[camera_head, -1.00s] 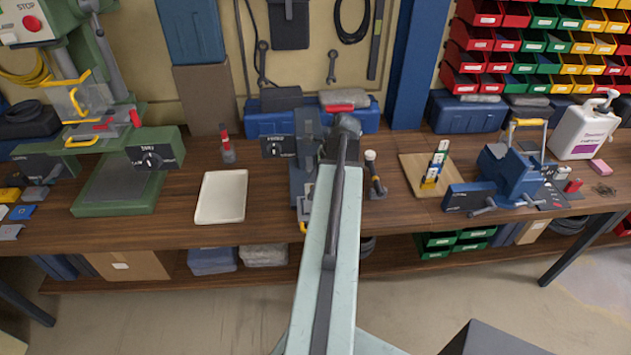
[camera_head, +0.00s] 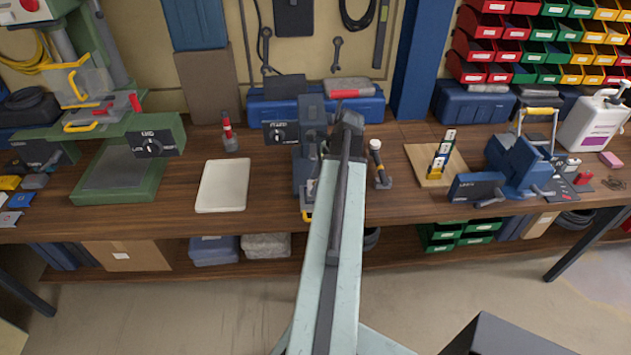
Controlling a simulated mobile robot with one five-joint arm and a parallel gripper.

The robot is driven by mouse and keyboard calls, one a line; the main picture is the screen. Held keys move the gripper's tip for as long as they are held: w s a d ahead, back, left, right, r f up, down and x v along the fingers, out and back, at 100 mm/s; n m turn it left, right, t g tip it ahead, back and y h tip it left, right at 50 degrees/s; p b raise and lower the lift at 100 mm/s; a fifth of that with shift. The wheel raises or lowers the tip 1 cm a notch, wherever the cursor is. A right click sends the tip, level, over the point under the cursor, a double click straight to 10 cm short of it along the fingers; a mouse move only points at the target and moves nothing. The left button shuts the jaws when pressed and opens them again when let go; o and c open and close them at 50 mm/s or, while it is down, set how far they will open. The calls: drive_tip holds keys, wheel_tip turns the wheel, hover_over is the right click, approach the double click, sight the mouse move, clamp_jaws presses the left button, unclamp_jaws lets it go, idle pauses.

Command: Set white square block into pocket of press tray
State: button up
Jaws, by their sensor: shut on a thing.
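My arm reaches forward over the bench, and its dark wrist end is at the blue press (camera_head: 309,118) in the middle. My gripper's fingers are hidden behind the wrist and arm, so I cannot see the jaws or anything between them. I cannot make out the white square block. The blue press has a dark knob box on its left side and a yellow handle low at its front. Its lower part, where a tray could sit, is largely covered by my arm, and I cannot make out a pocket.
An empty-looking whitish tray (camera_head: 222,186) lies left of the blue press. A green press (camera_head: 118,172) stands further left. A wooden board (camera_head: 430,177) with coloured blocks and a blue vise-like machine (camera_head: 516,166) stand further right.

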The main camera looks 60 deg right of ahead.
drive_tip(key=shift+f+b, duration=0.55)
drive_tip(key=shift+f, duration=0.4)
drive_tip(key=shift+r, duration=0.1)
drive_tip(key=o, duration=1.5)
drive_tip(key=p+v, duration=0.7)
drive_tip(key=shift+s+d+r, duration=0.1)
drive_tip(key=shift+r, duration=0.3)
